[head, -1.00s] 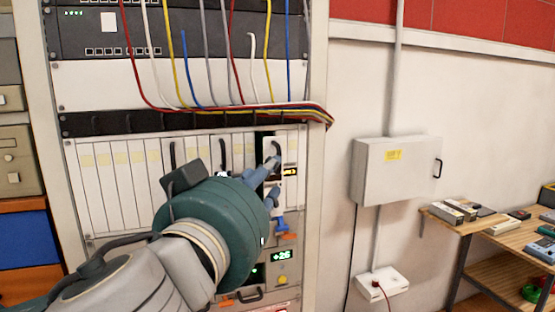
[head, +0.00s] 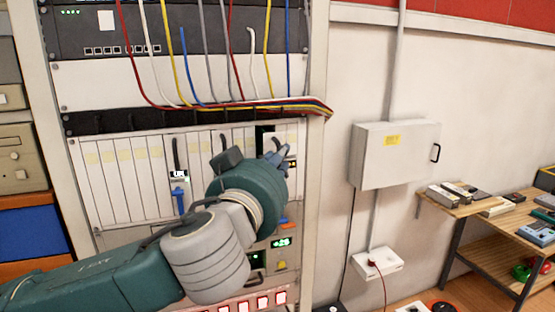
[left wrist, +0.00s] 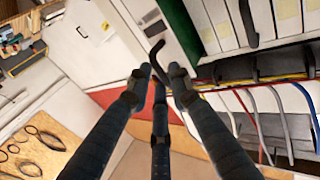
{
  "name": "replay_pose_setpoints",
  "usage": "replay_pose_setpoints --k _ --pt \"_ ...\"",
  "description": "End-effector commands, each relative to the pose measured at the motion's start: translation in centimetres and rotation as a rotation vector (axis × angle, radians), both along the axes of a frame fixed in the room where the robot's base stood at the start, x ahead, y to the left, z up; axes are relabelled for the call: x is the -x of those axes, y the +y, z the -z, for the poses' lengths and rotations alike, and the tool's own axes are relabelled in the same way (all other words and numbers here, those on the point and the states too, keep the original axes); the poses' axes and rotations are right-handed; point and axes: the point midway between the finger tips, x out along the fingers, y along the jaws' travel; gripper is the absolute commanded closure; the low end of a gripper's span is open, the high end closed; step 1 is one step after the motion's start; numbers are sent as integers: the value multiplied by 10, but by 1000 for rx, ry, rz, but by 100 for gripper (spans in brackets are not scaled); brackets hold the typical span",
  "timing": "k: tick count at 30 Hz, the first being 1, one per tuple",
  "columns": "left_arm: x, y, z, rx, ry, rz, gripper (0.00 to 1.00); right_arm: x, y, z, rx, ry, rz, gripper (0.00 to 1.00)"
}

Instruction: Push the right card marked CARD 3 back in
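The right card (head: 291,146) is a white panel with a small lit display at the right end of the card row. A dark gap and a green strip (left wrist: 183,30) show beside it; I cannot read its marking. Its black curved handle (left wrist: 154,52) shows in the left wrist view. My left gripper (head: 277,154) is in front of the card's upper part, covering some of it. In the left wrist view my left gripper (left wrist: 160,74) has its fingertips apart, with the handle close to them and not clamped. My right gripper is not in view.
Coloured cables (head: 290,106) hang just above the cards. A grey wall box (head: 395,155) and a wooden bench (head: 462,207) are to the right.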

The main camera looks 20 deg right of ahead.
Motion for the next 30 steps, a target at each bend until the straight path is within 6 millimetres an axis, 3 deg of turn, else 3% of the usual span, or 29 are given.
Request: replay_pose_setpoints --k 2,9,21,30 --pt "0 0 0 0 0 0 100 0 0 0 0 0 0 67" --pt "-1 0 0 1 1 0 100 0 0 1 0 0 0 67" --pt "-44 1 0 3 -1 1 100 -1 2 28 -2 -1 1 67" --pt "-46 1 -1 2 -1 2 100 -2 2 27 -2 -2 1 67"
